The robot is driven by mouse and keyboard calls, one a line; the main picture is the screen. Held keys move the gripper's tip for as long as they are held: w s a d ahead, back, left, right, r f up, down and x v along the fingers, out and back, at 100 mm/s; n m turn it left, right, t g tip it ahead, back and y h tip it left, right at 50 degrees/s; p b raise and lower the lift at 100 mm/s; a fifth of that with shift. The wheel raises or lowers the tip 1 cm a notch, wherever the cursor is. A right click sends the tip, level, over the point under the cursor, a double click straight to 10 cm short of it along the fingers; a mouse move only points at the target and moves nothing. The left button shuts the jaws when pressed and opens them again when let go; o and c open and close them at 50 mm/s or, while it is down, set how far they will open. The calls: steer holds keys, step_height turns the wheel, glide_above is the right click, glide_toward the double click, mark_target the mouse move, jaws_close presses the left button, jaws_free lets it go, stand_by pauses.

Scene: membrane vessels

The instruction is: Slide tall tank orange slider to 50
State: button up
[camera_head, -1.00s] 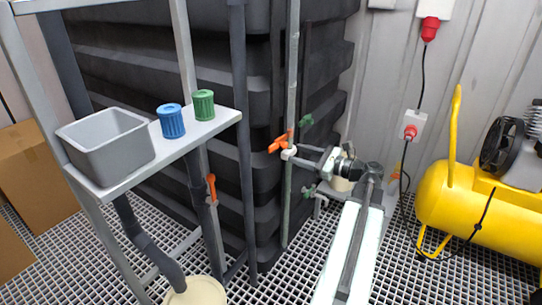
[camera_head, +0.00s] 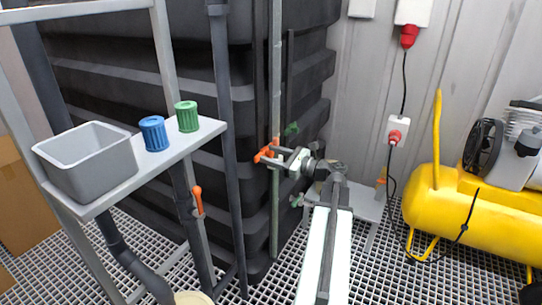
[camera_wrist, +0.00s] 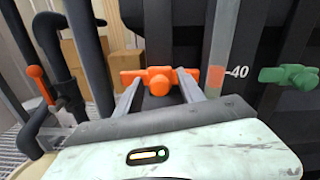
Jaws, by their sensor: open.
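The tall tank (camera_head: 170,40) is black and ribbed, with a thin vertical pipe at its corner. The orange slider (camera_head: 264,153) sits on this pipe; in the wrist view it is a bar with a round knob (camera_wrist: 160,82). My gripper (camera_head: 280,157) is open at the slider. In the wrist view its fingers (camera_wrist: 156,88) stand on either side of the knob, their tips near the bar. I cannot tell whether they touch it. A scale tube with a "40" mark (camera_wrist: 237,72) and a reddish-orange section stands right of the slider.
A green handle (camera_wrist: 290,76) is just right of the scale. Another orange handle (camera_head: 198,200) is on a pipe at left. A shelf (camera_head: 110,195) holds a grey bin and blue and green jars. A yellow compressor (camera_head: 450,215) stands at right.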

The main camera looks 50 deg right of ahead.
jaws_close()
step_height(320, 180, up, 17)
steer(key=p, duration=1.7)
steer(key=shift+r, duration=0.1)
jaws_free()
glide_toward(261, 107)
steer(key=shift+s+d, duration=0.1)
steer(key=shift+s, duration=0.6)
